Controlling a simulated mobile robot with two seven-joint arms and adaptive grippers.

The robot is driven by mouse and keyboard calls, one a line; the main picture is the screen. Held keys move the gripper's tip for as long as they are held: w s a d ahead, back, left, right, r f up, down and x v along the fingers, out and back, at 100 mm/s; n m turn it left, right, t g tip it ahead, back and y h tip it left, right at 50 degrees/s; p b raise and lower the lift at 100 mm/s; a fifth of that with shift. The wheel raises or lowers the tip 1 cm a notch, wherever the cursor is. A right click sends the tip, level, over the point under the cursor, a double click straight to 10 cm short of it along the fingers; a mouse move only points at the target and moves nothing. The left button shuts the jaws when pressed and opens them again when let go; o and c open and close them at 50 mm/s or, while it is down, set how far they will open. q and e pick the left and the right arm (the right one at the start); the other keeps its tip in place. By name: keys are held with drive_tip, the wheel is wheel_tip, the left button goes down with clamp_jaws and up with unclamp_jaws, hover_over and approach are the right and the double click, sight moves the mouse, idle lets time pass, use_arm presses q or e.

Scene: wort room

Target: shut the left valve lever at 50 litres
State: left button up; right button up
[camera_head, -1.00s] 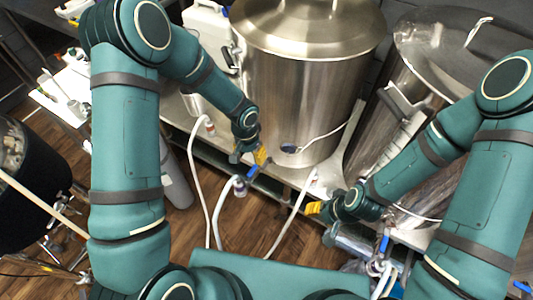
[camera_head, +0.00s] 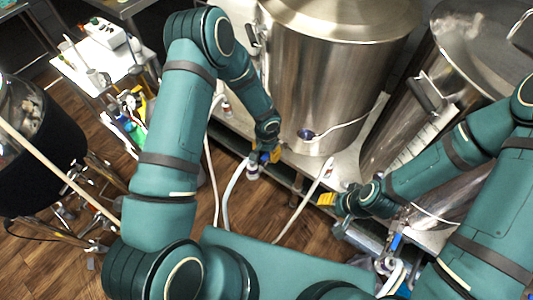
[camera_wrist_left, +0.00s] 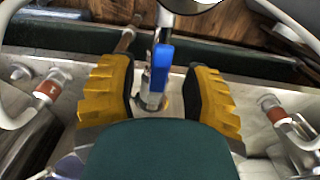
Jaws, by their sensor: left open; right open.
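The left valve lever (camera_wrist_left: 161,68) is a blue handle on a metal valve. In the left wrist view it stands between the two yellow fingers of my left gripper (camera_wrist_left: 160,78), with a visible gap on each side. In the head view my left gripper (camera_head: 264,152) is at the valve, below the large steel kettle (camera_head: 325,85), and largely covers the lever. My left gripper is open and holds nothing. My right gripper (camera_head: 328,200) is open and empty, in front of the bench to the right. I cannot read any 50-litre mark.
A second steel vessel (camera_head: 425,125) stands to the right. Another blue lever (camera_head: 397,243) is near the bottom right. Pale hoses (camera_head: 231,190) hang in front of the bench. A dark pot (camera_head: 35,150) stands at the left. Wooden floor is open between.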

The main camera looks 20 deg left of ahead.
use_arm(q)
drive_tip(key=shift+f, duration=0.35)
clamp_jaws()
